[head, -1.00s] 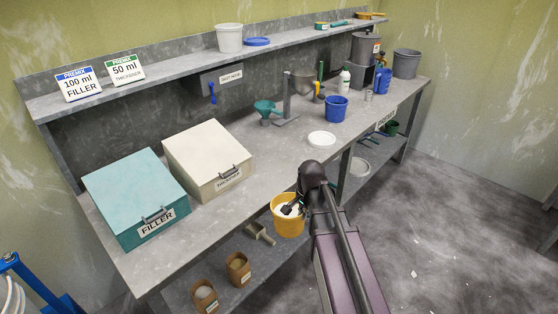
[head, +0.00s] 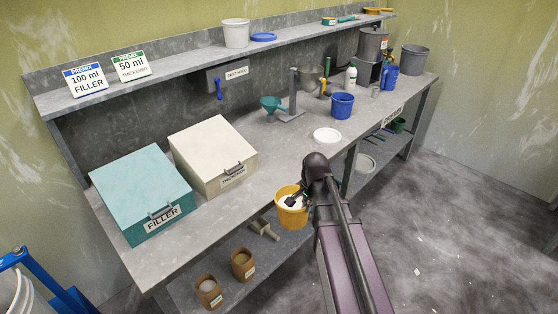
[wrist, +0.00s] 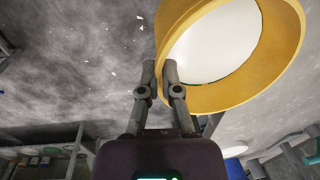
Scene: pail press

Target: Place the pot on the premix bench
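The yellow pot (head: 292,219) has a white filling and hangs from my gripper (head: 297,200) at the bench's front edge. The wrist view shows the pot (wrist: 285,60) large at the upper right. There the two fingers of my gripper (wrist: 160,72) close on its wall, one each side. The grey premix bench (head: 272,160) has a bare stretch of top behind the pot, between the cream thickener box (head: 205,150) and a white plate (head: 327,135).
A teal filler box (head: 135,190) stands at the bench's left end. A teal funnel (head: 272,103) on a stand and a blue pail (head: 342,105) stand further back. Two brown tubs (head: 242,264) (head: 208,291) sit on the lower shelf. A blue frame (head: 45,285) is at lower left.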

